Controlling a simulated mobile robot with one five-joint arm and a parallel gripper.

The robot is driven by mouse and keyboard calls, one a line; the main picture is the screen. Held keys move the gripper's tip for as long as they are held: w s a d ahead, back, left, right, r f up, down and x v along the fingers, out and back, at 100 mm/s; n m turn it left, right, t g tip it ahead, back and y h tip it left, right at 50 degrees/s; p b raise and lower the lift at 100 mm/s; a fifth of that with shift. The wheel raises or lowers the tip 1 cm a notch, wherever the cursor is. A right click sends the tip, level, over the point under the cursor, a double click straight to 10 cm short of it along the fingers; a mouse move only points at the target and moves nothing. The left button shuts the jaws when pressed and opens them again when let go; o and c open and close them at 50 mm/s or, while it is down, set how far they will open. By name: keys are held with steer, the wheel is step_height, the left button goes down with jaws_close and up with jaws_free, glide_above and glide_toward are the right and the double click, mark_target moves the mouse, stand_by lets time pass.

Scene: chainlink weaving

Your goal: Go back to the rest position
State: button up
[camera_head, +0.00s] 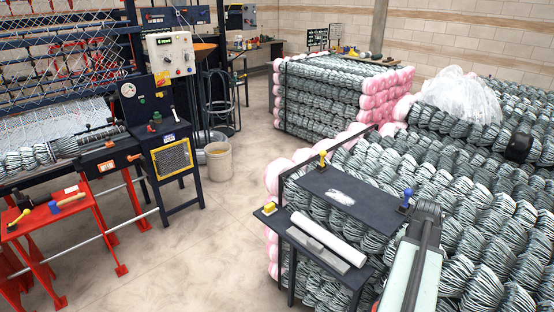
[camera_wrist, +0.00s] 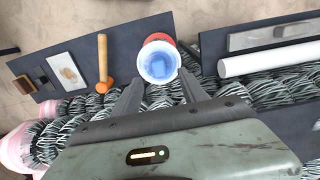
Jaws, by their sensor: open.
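My gripper (camera_wrist: 160,84) is open in the wrist view, its two dark fingers spread apart. A white cup or bucket with blue inside (camera_wrist: 157,64) and a red part behind its rim shows just beyond and between the fingertips; I cannot tell whether they touch it. In the head view my arm reaches in from the bottom right over the wire bundles, beside a dark two-level stand (camera_head: 350,196). My fingers cannot be made out there.
Stacked wire coils (camera_head: 450,185) fill the right. The stand holds a white roll (camera_head: 328,238). A hammer (camera_wrist: 103,62) lies on a dark board in the wrist view. A red bench (camera_head: 50,215) and weaving machine stand left; the floor (camera_head: 190,255) between is clear.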

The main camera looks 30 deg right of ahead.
steer(key=w+a+f+n+b, duration=0.2)
steer(key=w+a+n, duration=0.1)
steer(key=w+a, duration=0.8)
steer(key=w+a+f+n+b, duration=0.1)
steer(key=w+a+f+n, duration=0.15)
steer(key=w+a, duration=0.85)
steer(key=a+f+n+b, duration=0.1)
steer(key=a+n, duration=0.8)
steer(key=a, duration=1.8)
steer(key=shift+s+a+b, duration=0.15)
steer(key=shift+s+b, duration=0.1)
steer(key=shift+b, duration=0.5)
